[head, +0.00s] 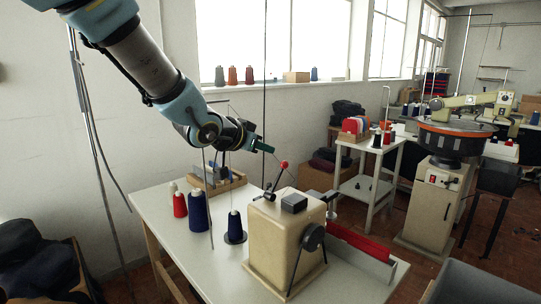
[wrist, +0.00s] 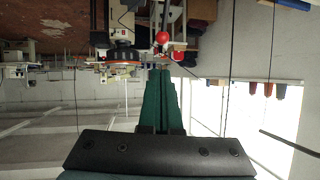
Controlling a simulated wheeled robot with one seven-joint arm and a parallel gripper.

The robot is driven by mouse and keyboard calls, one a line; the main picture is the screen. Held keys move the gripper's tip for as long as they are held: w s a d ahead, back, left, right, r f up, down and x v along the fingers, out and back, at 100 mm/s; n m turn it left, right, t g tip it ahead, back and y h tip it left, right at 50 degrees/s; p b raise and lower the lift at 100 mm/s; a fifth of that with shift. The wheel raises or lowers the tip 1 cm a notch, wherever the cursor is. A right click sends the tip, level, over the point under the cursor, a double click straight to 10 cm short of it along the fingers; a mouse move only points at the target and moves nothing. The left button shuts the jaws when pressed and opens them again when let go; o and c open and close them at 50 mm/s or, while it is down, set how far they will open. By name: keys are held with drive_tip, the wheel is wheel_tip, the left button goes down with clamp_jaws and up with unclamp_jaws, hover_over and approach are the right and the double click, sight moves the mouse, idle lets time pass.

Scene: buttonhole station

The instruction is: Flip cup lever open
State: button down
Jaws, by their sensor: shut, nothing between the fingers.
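The cream buttonhole machine (head: 275,240) stands on the white table. A dark lever with a red ball knob (head: 284,164) rises from its top and leans up to the right. I take it to be the cup lever. My gripper (head: 271,151) is shut and empty, its green fingers pointing right and slightly down, just above and left of the knob. In the wrist view the red knob (wrist: 162,38) shows just beyond the shut fingertips (wrist: 163,69), apparently apart from them. The lever's rod is hard to make out there.
Thread cones in red (head: 180,205) and blue (head: 198,212) stand on the white table (head: 155,207), left of the machine. A wooden tray (head: 218,185) sits behind them. Red cloth (head: 360,243) lies at the machine's right. A thin dark cord hangs near the arm.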

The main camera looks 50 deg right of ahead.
drive_tip(key=v, duration=0.3)
drive_tip(key=r+v, duration=0.1)
drive_tip(key=v, duration=0.1)
drive_tip(key=shift+d, duration=0.2)
idle(0.3)
